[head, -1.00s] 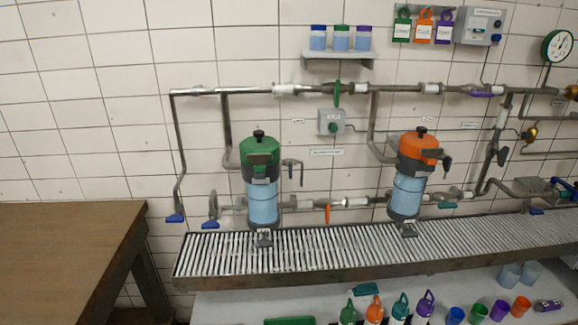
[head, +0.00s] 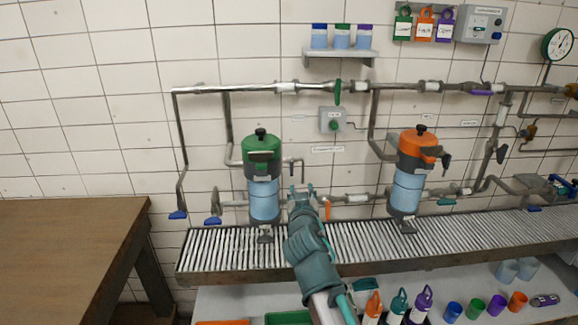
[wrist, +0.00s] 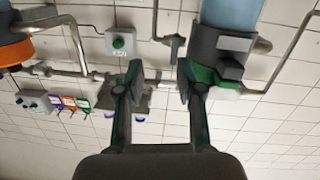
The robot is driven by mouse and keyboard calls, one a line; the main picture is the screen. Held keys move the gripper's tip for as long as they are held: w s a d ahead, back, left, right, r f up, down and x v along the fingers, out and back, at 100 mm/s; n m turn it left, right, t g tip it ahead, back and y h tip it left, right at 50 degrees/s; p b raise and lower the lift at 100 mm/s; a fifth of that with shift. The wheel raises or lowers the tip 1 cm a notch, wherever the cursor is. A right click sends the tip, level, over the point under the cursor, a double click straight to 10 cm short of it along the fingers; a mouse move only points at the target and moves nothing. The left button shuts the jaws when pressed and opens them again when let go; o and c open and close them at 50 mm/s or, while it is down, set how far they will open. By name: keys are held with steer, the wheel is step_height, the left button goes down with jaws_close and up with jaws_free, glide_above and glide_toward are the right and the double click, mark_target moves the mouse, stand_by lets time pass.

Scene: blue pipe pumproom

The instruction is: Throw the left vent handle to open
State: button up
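The left canister (head: 263,185) has a green top and a clear blue body and stands upright on the slatted rack. The left vent handle (head: 297,162) is a grey piece sticking out on the canister's right side, with its end pointing down. My gripper (head: 302,190) is just below and slightly right of this handle, in front of the wall pipes. In the wrist view, which is upside down, my gripper (wrist: 158,72) is open with nothing between its fingers. The grey handle (wrist: 173,42) shows beyond the fingertips, beside the canister (wrist: 222,45). I see no contact.
An orange-topped canister (head: 408,175) stands to the right. An orange lever (head: 327,209) hangs from the lower pipe right of my gripper. A green valve lever (head: 338,91) is on the upper pipe. A wooden table (head: 70,230) is at the left.

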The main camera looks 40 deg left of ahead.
mark_target(292, 166)
steer(key=shift+y, duration=0.8)
steer(key=p+x, duration=0.1)
steer(key=x, duration=0.2)
steer(key=r+p+x, duration=0.1)
steer(key=x, duration=0.3)
steer(key=s+a+r+p+x, duration=0.1)
steer(key=x, duration=0.3)
steer(key=shift+w+a+r, duration=0.1)
steer(key=shift+a+r, duration=0.05)
steer(key=shift+a, duration=0.15)
jaws_close()
